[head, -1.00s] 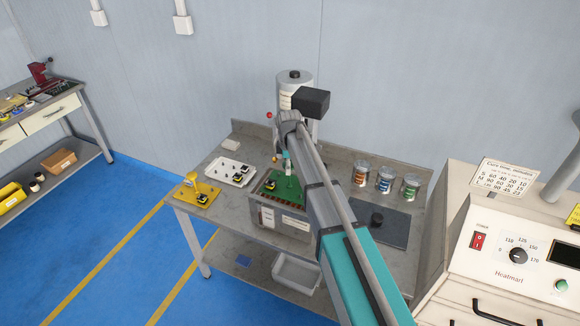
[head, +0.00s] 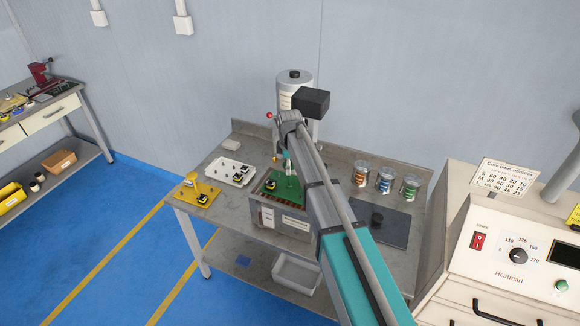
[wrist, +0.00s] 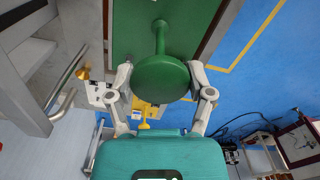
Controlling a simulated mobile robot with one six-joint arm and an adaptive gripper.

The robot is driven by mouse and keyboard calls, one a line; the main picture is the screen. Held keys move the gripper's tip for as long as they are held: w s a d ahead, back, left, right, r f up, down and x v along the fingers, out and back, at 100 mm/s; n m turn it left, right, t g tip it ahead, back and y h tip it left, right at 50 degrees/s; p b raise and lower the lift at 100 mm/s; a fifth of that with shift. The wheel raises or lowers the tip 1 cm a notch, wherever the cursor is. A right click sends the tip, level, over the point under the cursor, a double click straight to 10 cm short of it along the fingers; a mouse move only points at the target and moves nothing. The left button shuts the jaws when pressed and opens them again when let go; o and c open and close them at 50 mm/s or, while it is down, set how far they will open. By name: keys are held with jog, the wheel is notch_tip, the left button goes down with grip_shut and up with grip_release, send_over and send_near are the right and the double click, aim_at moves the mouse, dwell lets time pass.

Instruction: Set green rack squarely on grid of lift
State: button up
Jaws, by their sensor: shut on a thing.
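The green rack (head: 287,190) is a flat plate with an upright post and a round knob. In the head view it is over the open top of the grey box-shaped lift (head: 265,213), with a dark brown grid strip (head: 280,205) showing along its front. A small black-and-yellow coil (head: 270,184) is on its left part. My gripper (head: 287,157) is above the rack at the post, partly behind my arm. In the wrist view my gripper (wrist: 162,85) is shut on the rack's green knob (wrist: 162,77). I cannot tell whether the plate touches the grid.
A white tray (head: 229,165) and a yellow rack (head: 195,193) stand left of the lift. A tall cylinder machine (head: 294,82) is behind. Several wire spools (head: 385,180) and a dark mat (head: 385,226) are right. A heater cabinet (head: 510,240) is far right.

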jog(key=shift+f+b, duration=0.9)
jog(key=o, duration=1.3)
